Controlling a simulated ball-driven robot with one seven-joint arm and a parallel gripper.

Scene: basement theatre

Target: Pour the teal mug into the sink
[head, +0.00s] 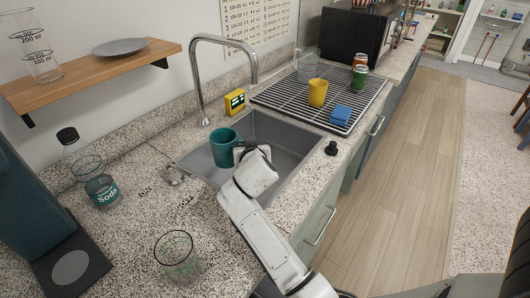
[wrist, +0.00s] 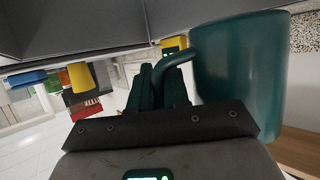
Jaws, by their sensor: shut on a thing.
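The teal mug (head: 222,150) is upright, with its open rim up, at the left part of the grey sink (head: 282,133). In the head view I cannot tell whether it hovers over the sink or touches it. My gripper (head: 241,152) is at the mug's right side, partly hidden by my wrist. In the wrist view the mug (wrist: 240,75) fills the right side, and my gripper (wrist: 160,85) is shut on its handle. The mug's contents cannot be made out.
The tap (head: 200,85) rises behind the sink near a yellow box (head: 234,102). A rack (head: 290,96) with a yellow cup (head: 317,93), blue sponge (head: 340,115) and jars stands right. A black knob (head: 331,148) is on the front edge.

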